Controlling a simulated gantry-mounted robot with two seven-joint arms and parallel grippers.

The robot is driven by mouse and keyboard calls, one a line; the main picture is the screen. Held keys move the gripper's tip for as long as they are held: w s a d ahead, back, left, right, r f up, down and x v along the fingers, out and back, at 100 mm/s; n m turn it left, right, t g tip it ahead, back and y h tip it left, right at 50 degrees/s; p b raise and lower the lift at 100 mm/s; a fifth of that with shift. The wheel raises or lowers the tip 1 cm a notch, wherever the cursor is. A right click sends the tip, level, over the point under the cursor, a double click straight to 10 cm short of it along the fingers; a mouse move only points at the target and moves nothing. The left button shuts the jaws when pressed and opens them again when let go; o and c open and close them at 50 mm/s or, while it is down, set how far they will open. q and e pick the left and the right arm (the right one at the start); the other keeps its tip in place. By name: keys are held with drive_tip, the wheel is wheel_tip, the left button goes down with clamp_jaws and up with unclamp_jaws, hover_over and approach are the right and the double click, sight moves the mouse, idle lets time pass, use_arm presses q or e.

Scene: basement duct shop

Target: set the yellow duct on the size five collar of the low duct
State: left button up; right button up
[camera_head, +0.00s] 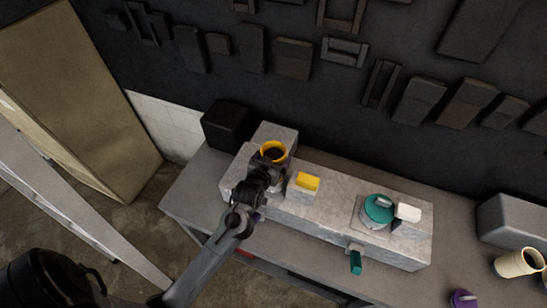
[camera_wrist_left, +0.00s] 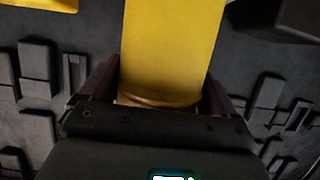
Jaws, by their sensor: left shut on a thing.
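The yellow duct (camera_head: 283,149) shows as a round, open-topped ring over the left part of the long grey low duct (camera_head: 330,213). My left gripper (camera_head: 267,168) is shut on it, the arm reaching up from below. In the left wrist view the yellow duct (camera_wrist_left: 172,48) fills the space between the two fingers (camera_wrist_left: 160,88). The gripper hides the duct's lower end, so I cannot tell whether it touches a collar. No size mark is readable. My right gripper is not in view.
A teal handle (camera_head: 355,262) sticks out in front. A black box (camera_head: 227,125) stands behind left. A cream cylinder (camera_head: 517,263) and a purple part (camera_head: 462,299) are at right.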

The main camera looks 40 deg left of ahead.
use_arm(q)
drive_tip(key=shift+f, duration=0.1)
drive_tip(key=shift+f+b, duration=0.35)
drive_tip(key=shift+f, duration=0.15)
drive_tip(key=o, duration=1.3)
drive_tip(key=shift+c, duration=0.2)
drive_tip(key=p+v, duration=0.2)
drive_tip(key=v, duration=0.1)
drive_tip(key=shift+r+p, duration=0.15)
drive_tip(key=shift+p, duration=0.2)
drive_tip(key=p+v, duration=0.4)
drive_tip(key=v, duration=0.4)
